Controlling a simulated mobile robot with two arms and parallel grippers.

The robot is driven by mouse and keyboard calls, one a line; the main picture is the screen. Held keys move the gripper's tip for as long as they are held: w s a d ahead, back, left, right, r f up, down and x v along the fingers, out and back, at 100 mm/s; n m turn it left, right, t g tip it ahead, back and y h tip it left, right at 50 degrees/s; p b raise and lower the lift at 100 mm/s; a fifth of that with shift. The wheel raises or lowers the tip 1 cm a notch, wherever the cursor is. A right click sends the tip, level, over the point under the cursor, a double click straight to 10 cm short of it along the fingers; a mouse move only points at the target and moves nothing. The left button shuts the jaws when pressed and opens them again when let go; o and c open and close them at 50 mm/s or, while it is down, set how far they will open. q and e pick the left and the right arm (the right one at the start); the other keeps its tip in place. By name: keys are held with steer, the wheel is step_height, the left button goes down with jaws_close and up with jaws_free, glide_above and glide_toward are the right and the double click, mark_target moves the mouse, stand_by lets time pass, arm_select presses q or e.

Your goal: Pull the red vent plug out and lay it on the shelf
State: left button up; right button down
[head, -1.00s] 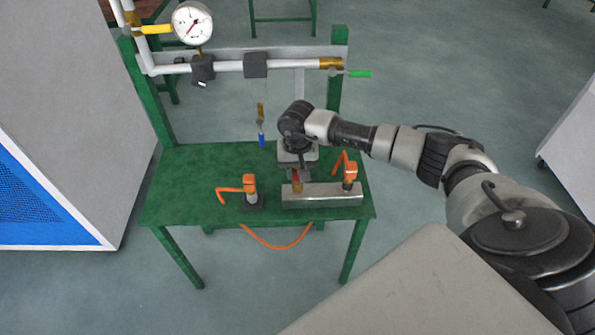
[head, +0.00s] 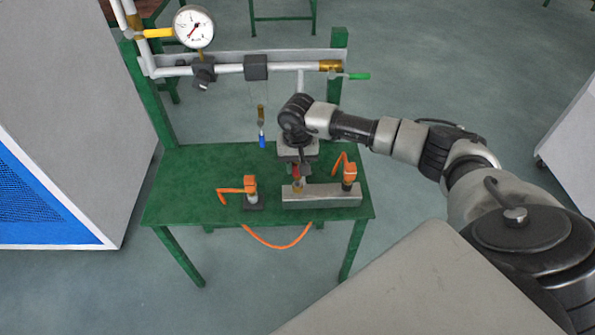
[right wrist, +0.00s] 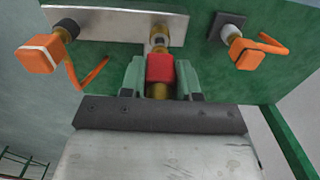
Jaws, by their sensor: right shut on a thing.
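The red vent plug (right wrist: 160,68) sits between the two fingers of my right gripper (right wrist: 161,80) in the right wrist view, and the gripper is shut on it. In the head view the red plug (head: 296,171) shows just below the right gripper (head: 297,168), above a brass fitting (head: 298,185) on the grey metal block (head: 325,199). I cannot tell whether the plug's lower end is clear of the fitting. The green bench top (head: 190,185) carries the block. No part named as a shelf stands out apart from this top. My left gripper is not in view.
An orange-handled valve (head: 349,174) stands on the block's right end. Another orange-handled valve (head: 249,187) stands left of the block. A blue-tipped tool (head: 262,133) hangs behind, below the pipe with a gauge (head: 194,27). The bench top's left side is clear.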

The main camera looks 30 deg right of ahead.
steer(key=shift+r+p, duration=0.55)
steer(key=shift+r, duration=0.55)
steer(key=shift+r, duration=0.2)
steer(key=shift+r+p, duration=0.7)
steer(key=shift+r, duration=0.7)
